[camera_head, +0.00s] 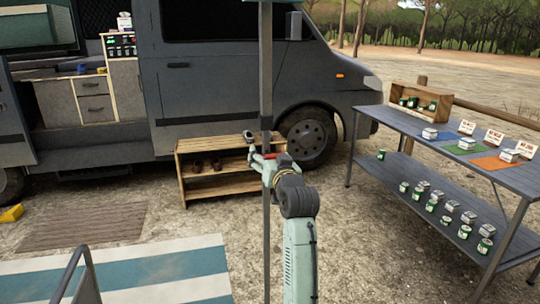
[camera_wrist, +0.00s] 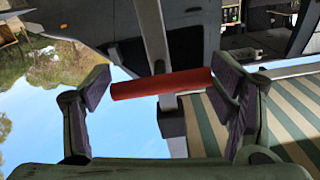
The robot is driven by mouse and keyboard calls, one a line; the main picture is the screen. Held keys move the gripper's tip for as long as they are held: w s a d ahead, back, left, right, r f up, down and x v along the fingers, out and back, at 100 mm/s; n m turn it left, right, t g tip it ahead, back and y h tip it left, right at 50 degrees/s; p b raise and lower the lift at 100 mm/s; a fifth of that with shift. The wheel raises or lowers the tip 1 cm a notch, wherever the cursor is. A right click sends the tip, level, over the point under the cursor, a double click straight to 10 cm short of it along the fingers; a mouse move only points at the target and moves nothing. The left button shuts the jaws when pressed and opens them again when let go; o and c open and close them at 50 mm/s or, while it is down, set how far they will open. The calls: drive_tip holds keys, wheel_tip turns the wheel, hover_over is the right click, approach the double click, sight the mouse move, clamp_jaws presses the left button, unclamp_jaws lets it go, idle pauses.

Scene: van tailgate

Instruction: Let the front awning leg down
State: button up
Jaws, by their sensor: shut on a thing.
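The front awning leg (camera_head: 265,75) is a grey upright pole in the middle of the head view. It has a thicker upper section and a thinner lower section (camera_head: 267,235) that runs down past the front of the picture. My gripper (camera_head: 268,160) is at the pole, about level with the top of the shoe shelf. In the wrist view, my gripper (camera_wrist: 163,85) has its two fingers at the ends of a red bar (camera_wrist: 160,84) that crosses in front of the grey pole. The red bar shows only as a small patch in the head view (camera_head: 285,155). The foot of the leg is not visible.
A wooden shelf (camera_head: 222,189) with shoes stands behind the pole by the van (camera_head: 220,85). A long table (camera_head: 425,130) with cans and cards stands at the right. A striped mat (camera_head: 150,270) and a chair frame (camera_head: 88,275) are at the front left.

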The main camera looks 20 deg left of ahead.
wheel_tip(320, 180, down, 11)
drive_tip(key=b, duration=0.4)
drive_tip(key=shift+w+d, duration=0.15)
drive_tip(key=shift+d, duration=0.05)
drive_tip(key=shift+r, duration=0.1)
drive_tip(key=o, duration=1.4)
drive_tip(key=shift+o, duration=0.2)
drive_tip(key=v, duration=1.2)
